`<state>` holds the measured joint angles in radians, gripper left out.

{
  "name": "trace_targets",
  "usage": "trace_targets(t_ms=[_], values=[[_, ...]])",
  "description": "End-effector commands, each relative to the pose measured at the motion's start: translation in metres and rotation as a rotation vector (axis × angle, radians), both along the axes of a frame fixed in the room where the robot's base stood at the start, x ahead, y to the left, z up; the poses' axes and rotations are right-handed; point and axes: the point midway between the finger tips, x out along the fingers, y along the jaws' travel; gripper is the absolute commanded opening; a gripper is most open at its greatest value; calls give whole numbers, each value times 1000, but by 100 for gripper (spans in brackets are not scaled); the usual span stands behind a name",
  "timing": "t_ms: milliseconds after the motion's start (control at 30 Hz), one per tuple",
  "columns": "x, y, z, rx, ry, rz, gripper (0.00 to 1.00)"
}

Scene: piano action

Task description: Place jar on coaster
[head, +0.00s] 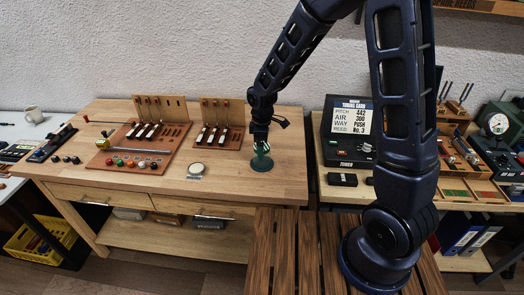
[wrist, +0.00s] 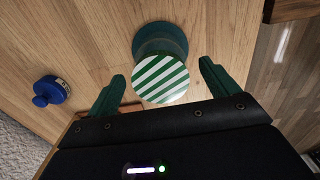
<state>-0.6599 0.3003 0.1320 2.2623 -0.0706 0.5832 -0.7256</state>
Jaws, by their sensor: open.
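A jar (wrist: 160,78) with a green-and-white striped round top is in the middle of the wrist view. Beneath it, a teal round base, which looks like the coaster (wrist: 160,34), shows past its far edge. In the head view, the coaster (head: 262,165) lies on the bench near its front right, with a narrower green shape just above it under my gripper (head: 262,143). The jar looks upright, but its contact with the coaster is hidden. In the wrist view, my gripper (wrist: 163,86) is open, with one finger on each side of the striped top and visible gaps.
A blue labelled bottle (wrist: 51,91) stands on the bench left of the jar in the wrist view. In the head view, a round pale-topped tin (head: 197,168) sits left of the coaster. Wooden racks (head: 221,124) with upright parts stand behind. The bench front is mostly clear.

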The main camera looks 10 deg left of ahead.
Motion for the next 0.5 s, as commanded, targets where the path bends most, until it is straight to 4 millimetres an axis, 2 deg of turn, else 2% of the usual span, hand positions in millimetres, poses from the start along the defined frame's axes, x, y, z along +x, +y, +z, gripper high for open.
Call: trace_targets(t_ms=[300, 500], values=[[1, 0, 61, 3, -3, -2, 87], [0, 1, 87, 2, -2, -1, 87]])
